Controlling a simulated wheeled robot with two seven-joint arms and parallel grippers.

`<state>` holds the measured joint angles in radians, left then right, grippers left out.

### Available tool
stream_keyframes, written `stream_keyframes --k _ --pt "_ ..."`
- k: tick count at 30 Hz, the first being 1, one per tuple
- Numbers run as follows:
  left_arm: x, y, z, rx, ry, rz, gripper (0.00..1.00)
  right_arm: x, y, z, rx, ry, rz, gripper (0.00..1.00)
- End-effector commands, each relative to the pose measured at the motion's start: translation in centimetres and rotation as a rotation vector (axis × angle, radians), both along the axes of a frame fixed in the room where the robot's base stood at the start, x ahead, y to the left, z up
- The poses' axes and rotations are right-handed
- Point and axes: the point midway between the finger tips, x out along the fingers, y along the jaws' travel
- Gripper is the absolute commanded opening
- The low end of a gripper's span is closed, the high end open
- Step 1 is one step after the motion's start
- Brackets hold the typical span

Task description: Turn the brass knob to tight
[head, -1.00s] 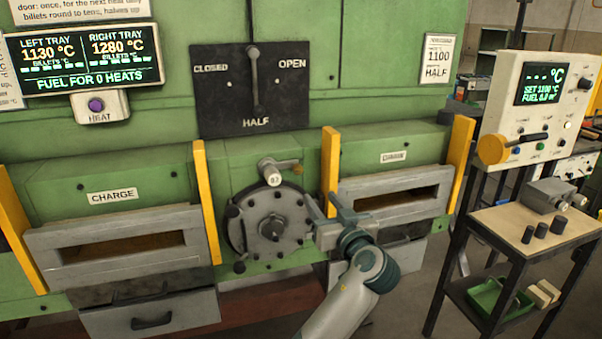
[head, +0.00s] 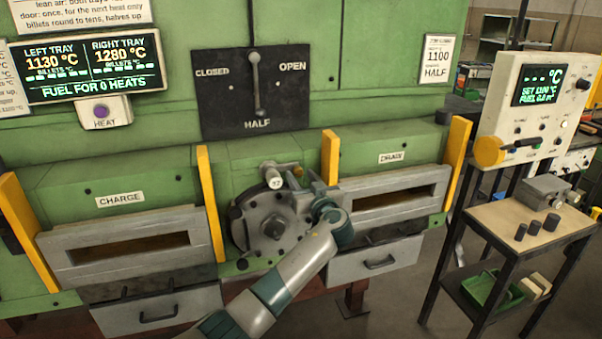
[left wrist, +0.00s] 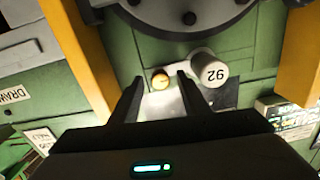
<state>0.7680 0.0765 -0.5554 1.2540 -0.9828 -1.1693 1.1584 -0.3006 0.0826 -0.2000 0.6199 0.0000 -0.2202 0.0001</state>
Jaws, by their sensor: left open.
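The small brass knob (left wrist: 160,79) shows in the left wrist view as a round brass end beside a white cylinder (left wrist: 209,70) with upside-down digits. In the head view the knob (head: 296,170) is partly covered, to the right of the same white cylinder (head: 273,182), above the round grey disc (head: 268,226). My left gripper (head: 305,183) is open at the knob. In the left wrist view the knob appears between the two fingertips (left wrist: 160,84). I cannot tell whether either finger touches it. My right gripper is not in view.
Yellow posts (head: 210,204) flank the disc. Charge (head: 135,245) and draw (head: 392,196) doors stand at either side. A lever plate (head: 232,95) is above. A bench (head: 490,225) with dark cylinders and a control panel (head: 535,105) stand right.

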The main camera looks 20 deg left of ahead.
Motion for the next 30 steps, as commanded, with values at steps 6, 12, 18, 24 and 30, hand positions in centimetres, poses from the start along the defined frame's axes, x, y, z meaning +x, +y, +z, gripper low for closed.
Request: stream_keyframes --k 6,12,18,24,30 --pt "0.52 0.43 -0.06 -0.001 0.001 0.000 0.42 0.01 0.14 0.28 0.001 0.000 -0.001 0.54" --pt "0.52 0.43 -0.06 -0.001 -0.001 0.000 0.42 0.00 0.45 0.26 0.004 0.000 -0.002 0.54" --pt "0.51 0.42 -0.05 0.000 0.000 0.000 0.01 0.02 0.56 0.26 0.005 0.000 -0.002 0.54" --pt "0.51 0.42 -0.10 0.002 0.001 0.000 0.01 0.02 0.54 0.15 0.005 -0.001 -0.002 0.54" --pt "0.50 0.42 -0.30 0.026 0.017 0.000 0.01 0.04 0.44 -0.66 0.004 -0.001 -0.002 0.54"
